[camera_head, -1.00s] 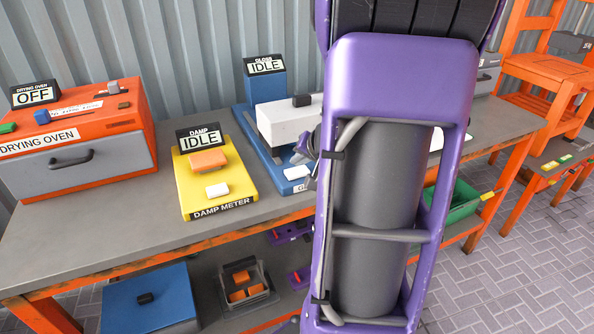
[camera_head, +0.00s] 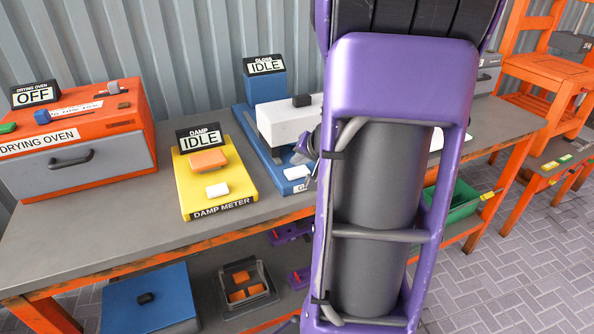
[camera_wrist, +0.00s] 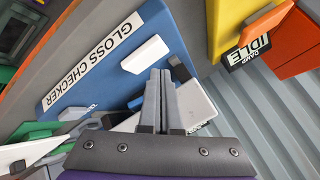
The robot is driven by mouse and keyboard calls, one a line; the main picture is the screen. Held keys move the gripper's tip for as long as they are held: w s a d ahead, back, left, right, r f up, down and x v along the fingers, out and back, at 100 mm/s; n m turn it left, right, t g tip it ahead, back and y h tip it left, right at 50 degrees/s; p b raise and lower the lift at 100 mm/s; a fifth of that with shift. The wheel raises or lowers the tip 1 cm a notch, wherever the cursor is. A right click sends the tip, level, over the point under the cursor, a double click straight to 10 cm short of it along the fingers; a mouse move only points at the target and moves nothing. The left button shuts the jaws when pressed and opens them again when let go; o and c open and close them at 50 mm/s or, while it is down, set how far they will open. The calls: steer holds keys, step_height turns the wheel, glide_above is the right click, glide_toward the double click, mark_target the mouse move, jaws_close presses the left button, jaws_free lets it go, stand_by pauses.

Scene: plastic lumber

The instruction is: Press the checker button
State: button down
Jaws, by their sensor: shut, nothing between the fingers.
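The gloss checker (camera_head: 246,119) is a blue device on the workbench with a raised display reading IDLE. Its white button (camera_head: 297,172) sits on the low front part of the base, partly hidden behind my arm. In the wrist view the white button (camera_wrist: 144,55) lies beside the "GLOSS CHECKER" label on the blue base (camera_wrist: 85,90). My gripper (camera_wrist: 161,73) is shut and empty, its fingertips close to the button's lower right end. I cannot tell whether they touch it. In the head view my gripper (camera_head: 303,160) shows only partly beside my arm.
A white block (camera_head: 285,132) with a black knob overhangs the checker's base. The yellow damp meter (camera_head: 238,185), reading IDLE, stands to its left. The orange drying oven (camera_head: 100,118), reading OFF, is farther left. Grey bench top (camera_head: 100,215) is clear in front.

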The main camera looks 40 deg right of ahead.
mark_target(298, 173)
steer(key=shift+f, duration=0.15)
steer(key=shift+f, duration=0.3)
steer(key=shift+f, duration=0.55)
stand_by(0.8)
steer(key=shift+r, duration=0.1)
steer(key=shift+r+p, duration=0.5)
steer(key=shift+r, duration=0.35)
steer(key=shift+r+p, duration=1.7)
steer(key=shift+r, duration=0.85)
